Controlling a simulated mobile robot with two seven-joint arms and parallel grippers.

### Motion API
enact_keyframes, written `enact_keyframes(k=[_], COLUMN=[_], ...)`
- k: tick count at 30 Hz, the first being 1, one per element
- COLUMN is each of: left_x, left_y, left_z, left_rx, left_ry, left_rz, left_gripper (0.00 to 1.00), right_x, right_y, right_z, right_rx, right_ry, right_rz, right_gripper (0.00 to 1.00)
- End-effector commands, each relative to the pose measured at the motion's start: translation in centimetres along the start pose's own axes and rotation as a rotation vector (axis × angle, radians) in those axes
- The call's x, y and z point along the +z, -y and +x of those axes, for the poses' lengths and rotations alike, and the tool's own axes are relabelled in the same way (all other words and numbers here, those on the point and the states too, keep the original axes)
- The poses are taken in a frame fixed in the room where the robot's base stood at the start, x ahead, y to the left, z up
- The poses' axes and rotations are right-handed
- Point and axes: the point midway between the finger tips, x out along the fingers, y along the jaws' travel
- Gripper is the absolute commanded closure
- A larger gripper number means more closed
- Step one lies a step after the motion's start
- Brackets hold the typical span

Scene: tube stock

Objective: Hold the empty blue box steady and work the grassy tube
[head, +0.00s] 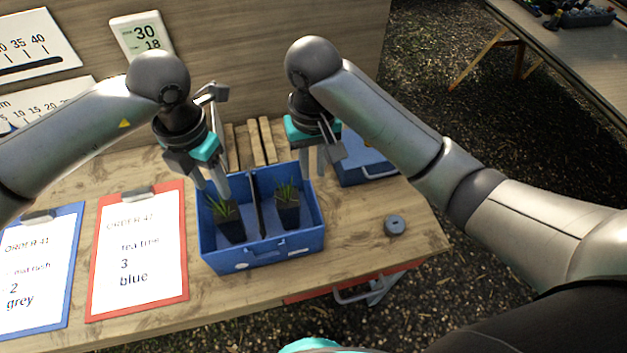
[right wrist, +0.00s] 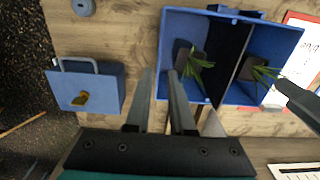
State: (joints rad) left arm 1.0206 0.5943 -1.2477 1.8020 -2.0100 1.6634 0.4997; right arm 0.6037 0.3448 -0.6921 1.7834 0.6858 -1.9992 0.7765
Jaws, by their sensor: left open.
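A blue open box (head: 262,254) with a dark divider stands on the wooden table. It is not empty: each compartment holds a dark square tube with grass, the left one (head: 231,231) and the right one (head: 288,215). They also show in the right wrist view (right wrist: 187,54). My left gripper (head: 208,184) is open at the box's left back corner. My right gripper (head: 313,172) is at the box's right side. In the right wrist view its fingers are apart, one outside the side wall, one over the inside; contact with the wall cannot be told.
A smaller closed blue case (head: 362,172) with a handle and yellow catch stands just right of the box. A grey-blue round piece (head: 396,225) lies near the right front. Red (head: 137,300) and blue (head: 40,325) clipboards lie left. Wooden slats (head: 262,142) lie behind.

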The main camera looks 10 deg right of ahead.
Motion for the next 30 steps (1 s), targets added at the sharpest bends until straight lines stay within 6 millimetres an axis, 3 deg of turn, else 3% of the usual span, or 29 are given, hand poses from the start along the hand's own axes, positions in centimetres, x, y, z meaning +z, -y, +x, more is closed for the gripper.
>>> enact_keyframes(k=[8, 21, 30], left_x=[0.0, 0.0, 0.0], left_y=[0.0, 0.0, 0.0], left_z=[0.0, 0.0, 0.0], left_rx=[0.000, 0.000, 0.000], left_ry=[0.000, 0.000, 0.000], left_rz=[0.000, 0.000, 0.000], left_gripper=[0.50, 0.50, 0.50], right_x=[0.2, 0.1, 0.1], right_y=[0.1, -0.1, -0.1], right_z=[2.3, 10.9, 14.5], right_rx=[-0.005, 0.003, 0.001], right_ry=[0.008, 0.007, 0.004], right_rz=[0.002, 0.003, 0.002], right_gripper=[0.79, 0.79, 0.79])
